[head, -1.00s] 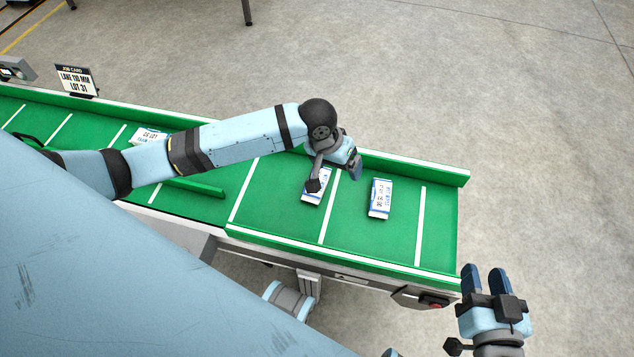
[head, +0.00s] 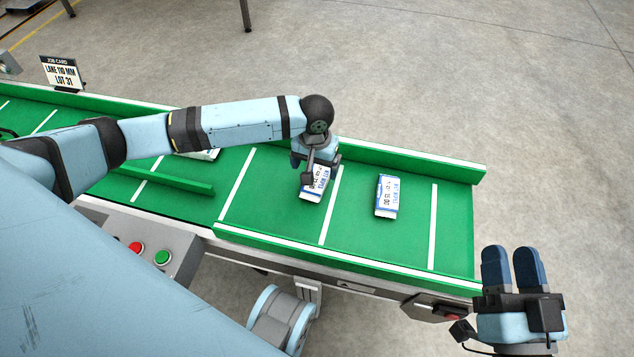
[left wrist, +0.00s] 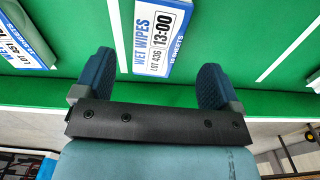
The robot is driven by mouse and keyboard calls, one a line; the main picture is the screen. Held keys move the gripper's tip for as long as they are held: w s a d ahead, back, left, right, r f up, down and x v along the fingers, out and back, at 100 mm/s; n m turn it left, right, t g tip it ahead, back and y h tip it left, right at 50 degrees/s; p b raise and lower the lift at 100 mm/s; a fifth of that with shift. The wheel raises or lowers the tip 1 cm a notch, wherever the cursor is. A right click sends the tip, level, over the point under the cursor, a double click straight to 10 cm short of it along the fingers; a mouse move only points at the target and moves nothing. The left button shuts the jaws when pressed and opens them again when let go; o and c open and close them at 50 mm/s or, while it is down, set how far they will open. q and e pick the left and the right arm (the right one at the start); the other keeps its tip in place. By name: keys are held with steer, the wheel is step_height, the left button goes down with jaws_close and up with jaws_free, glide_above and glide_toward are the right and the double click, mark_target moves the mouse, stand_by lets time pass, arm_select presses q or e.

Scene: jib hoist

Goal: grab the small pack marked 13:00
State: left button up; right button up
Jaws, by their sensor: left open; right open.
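The small pack marked 13:00 (left wrist: 159,38) is white with blue print reading WET WIPES. In the left wrist view it lies flat on the green belt, ahead of and between the fingers of my left gripper (left wrist: 156,84), which are open and apart from it. In the head view this pack (head: 314,186) is partly covered by my left gripper (head: 314,164), which is over its far end. My right gripper (head: 513,262) is open and empty, off the conveyor's near right corner.
A similar pack (head: 387,196) lies to the right, past a white belt line; another is partly hidden under my left arm. Low green walls edge the conveyor (head: 409,235). A job card (head: 62,73) stands at the far left. Red and green buttons (head: 148,252) sit in front.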

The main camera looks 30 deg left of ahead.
mark_target(316, 180)
arm_select(q)
steer(key=f+b, duration=0.2)
steer(key=f, duration=0.1)
steer(key=f+b, duration=0.1)
steer(key=f, duration=0.1)
steer(key=shift+s+d+f, duration=0.1)
steer(key=shift+s+d, duration=0.1)
steer(key=shift+s, duration=0.05)
arm_select(e)
steer(key=shift+g, duration=0.8)
steer(key=f, duration=0.4)
steer(key=shift+w+a, duration=0.15)
steer(key=shift+a, duration=0.1)
arm_select(q)
steer(key=c, duration=1)
